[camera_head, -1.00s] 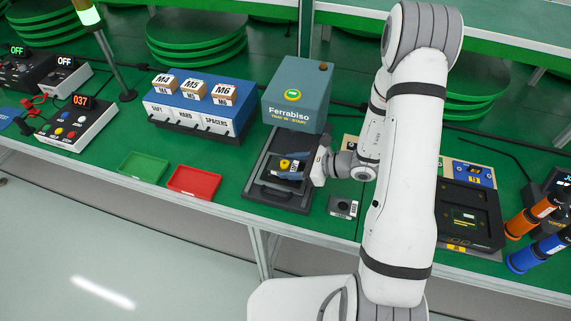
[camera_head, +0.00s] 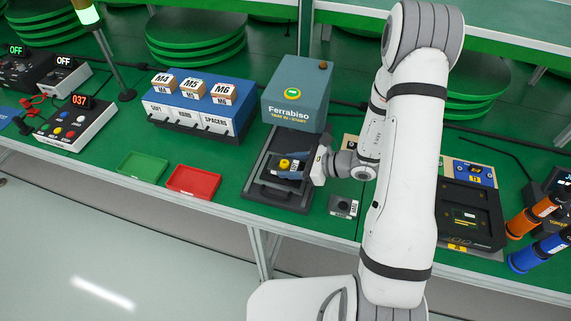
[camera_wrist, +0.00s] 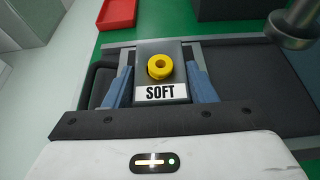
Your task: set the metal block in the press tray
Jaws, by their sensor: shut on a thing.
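My gripper (camera_wrist: 159,88) is shut on a dark metal block (camera_wrist: 176,50) with a yellow ring on top and a white label reading SOFT. The blue fingers are on either side of the block. In the head view the block, with its yellow ring (camera_head: 284,163), is over the dark press tray (camera_head: 263,191). The tray extends from the front of the teal Ferrabiso press (camera_head: 296,92). In the wrist view the tray (camera_wrist: 240,62) lies below and around the block. I cannot tell whether the block touches the tray floor.
A red bin (camera_head: 194,181) and a green bin (camera_head: 143,167) stand left of the tray. A small dark block with a label (camera_head: 343,206) lies right of it. A blue drawer unit (camera_head: 198,105) stands left of the press. My arm covers part of the bench.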

